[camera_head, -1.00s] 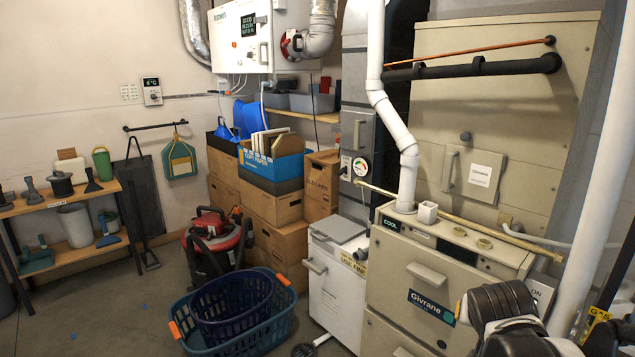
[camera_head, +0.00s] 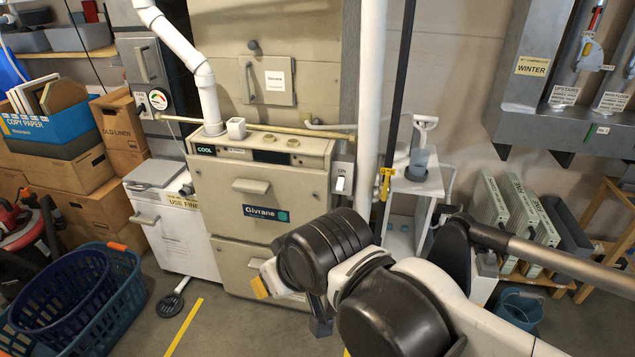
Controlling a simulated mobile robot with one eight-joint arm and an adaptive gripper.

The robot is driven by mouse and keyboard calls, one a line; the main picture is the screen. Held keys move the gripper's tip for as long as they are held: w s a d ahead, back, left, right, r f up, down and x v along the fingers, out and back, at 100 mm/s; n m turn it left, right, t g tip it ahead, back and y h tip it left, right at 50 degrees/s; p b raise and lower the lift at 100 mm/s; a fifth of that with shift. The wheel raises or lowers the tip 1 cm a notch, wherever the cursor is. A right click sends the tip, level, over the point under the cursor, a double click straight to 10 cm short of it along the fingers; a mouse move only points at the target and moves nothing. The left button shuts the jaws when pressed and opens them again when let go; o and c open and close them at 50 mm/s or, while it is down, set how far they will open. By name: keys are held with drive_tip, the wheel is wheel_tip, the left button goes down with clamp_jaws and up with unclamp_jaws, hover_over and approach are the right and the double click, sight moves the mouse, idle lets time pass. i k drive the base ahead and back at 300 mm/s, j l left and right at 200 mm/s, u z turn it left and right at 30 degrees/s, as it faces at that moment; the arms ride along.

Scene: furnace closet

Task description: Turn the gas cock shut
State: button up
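A yellow gas cock handle (camera_head: 385,186) with a yellow gas tag (camera_head: 387,171) is at the thin dark vertical pipe (camera_head: 401,100), right of the thick white pipe. The handle is small in the view, and its exact angle is hard to read. My arm reaches in from the lower right, with its black joints in front of the furnace's lower right corner. My gripper (camera_head: 318,322) is mostly hidden behind my arm, low and left of the gas cock and apart from it in the picture. I cannot tell how its fingers stand.
The beige furnace (camera_head: 222,193) stands behind my arm, with a switch (camera_head: 340,183) at its right. A white stand (camera_head: 432,186) is just right of the gas cock. Laundry baskets (camera_head: 131,285) sit on the floor at left. A grey panel (camera_head: 535,120) hangs at upper right.

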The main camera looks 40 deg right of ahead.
sight(384, 193)
drive_tip(key=z, duration=1.4)
